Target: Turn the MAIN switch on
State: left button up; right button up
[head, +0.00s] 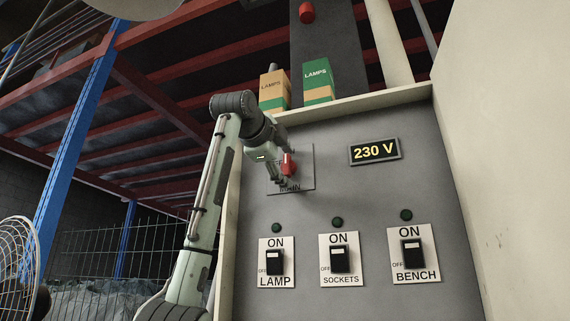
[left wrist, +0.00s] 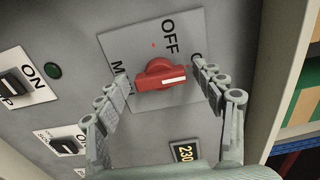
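The MAIN switch is a red rotary knob (head: 288,164) on a grey plate (head: 305,180) high on the panel. In the left wrist view, the red knob (left wrist: 160,76) lies between my fingers. Its white line points right in that picture, away from MAIN and toward lettering mostly hidden by a finger; OFF is at the top. My left gripper (head: 284,168) is at the knob and hides part of the plate in the head view. In the left wrist view, the left gripper (left wrist: 161,82) is open, with a finger on either side and small visible gaps. My right gripper is out of view.
A display (head: 374,151) reads 230 V. Below are the LAMP switch (head: 275,262), SOCKETS switch (head: 340,259) and BENCH switch (head: 411,252), each under a dark green light. Two lamp boxes (head: 318,82) (head: 273,90) stand on top. A pale wall (head: 510,150) borders the right.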

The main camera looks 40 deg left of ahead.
pick_arm(q)
jog(key=v, duration=1.2)
jog(key=shift+r, duration=0.1)
jog(key=x, duration=1.2)
jog(key=shift+s, duration=0.1)
